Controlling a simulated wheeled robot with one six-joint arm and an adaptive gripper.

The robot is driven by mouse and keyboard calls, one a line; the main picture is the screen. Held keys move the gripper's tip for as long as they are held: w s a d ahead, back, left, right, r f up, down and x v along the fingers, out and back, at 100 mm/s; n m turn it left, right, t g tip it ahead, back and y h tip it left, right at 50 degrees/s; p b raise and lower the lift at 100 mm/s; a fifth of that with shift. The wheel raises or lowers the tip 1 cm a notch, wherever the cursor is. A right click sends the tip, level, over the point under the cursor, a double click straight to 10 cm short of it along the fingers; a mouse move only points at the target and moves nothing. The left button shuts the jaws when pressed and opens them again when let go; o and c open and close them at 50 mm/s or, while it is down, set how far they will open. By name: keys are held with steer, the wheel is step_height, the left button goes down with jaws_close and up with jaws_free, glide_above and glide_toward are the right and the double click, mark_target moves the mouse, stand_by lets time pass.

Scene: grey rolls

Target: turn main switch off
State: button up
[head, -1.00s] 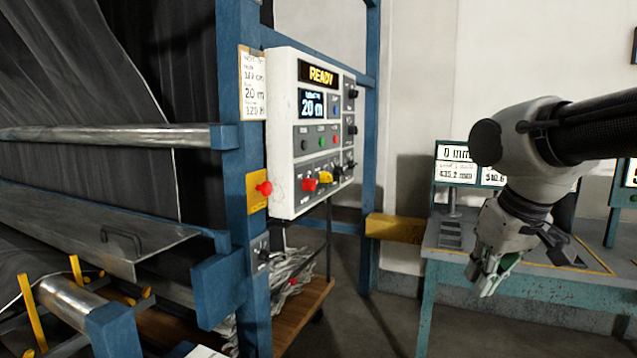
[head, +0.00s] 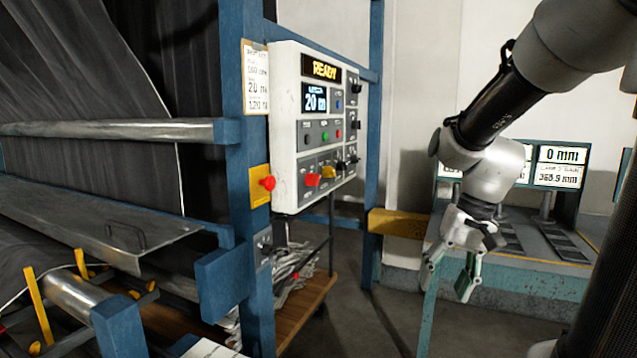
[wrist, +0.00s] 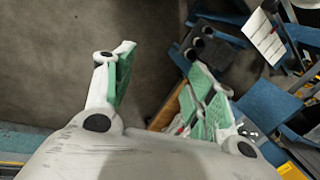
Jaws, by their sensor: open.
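A white control panel (head: 290,140) on the blue frame has a lit "READY" display, small buttons, a red rotary knob (head: 313,180), a yellow knob (head: 328,171) and several black knobs. Below it, a small grey switch plate (head: 263,245) sits on the blue post. I cannot tell which control is the main switch. My gripper (head: 450,283) is open and empty, pointing down, right of the panel and apart from it. Its green-padded fingers also show in the wrist view (wrist: 168,85), spread apart with nothing between them.
A red button on a yellow plate (head: 262,185) sits on the post left of the panel. A yellow beam (head: 396,223) and a teal bench (head: 530,285) with measuring displays stand behind my gripper. A wooden cart (head: 300,310) is under the panel. Floor between is clear.

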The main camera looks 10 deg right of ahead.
steer(key=w+a+f+m+y, duration=0.2)
steer(key=w+a+m+y, duration=0.25)
steer(key=w, duration=0.35)
steer(key=m+t+y, duration=0.7)
steer(key=m+t, duration=0.3)
steer(key=m, duration=0.7)
glide_toward(319, 178)
steer(key=x, duration=0.3)
steer(key=shift+n, duration=0.25)
steer(key=x, duration=0.4)
steer(key=f+x, duration=0.1)
steer(key=x, duration=0.2)
steer(key=c, duration=1)
